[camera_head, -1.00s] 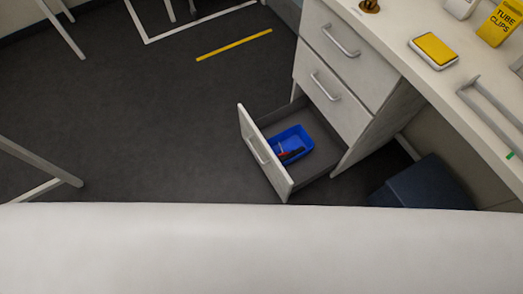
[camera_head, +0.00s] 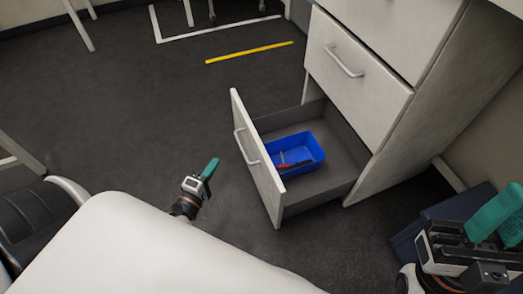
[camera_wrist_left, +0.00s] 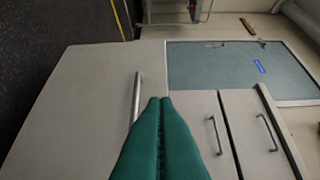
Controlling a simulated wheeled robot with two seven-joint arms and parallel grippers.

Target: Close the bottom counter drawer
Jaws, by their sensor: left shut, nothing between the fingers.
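The bottom counter drawer (camera_head: 257,160) stands pulled out from the white cabinet, with a bar handle (camera_head: 247,146) on its pale front. A blue tray (camera_head: 312,150) with a small red item lies inside it. My left gripper (camera_head: 212,167), with teal fingers, is left of the drawer front, apart from it in the head view. In the left wrist view its fingers (camera_wrist_left: 160,103) are shut and empty, over a pale panel with a metal handle (camera_wrist_left: 137,97).
A closed drawer (camera_head: 358,65) with its own handle sits above the open one. A dark blue box (camera_head: 425,225) is on the floor right of the cabinet. The dark floor (camera_head: 130,120) left of the drawer is clear, with a yellow line (camera_head: 250,52) farther off.

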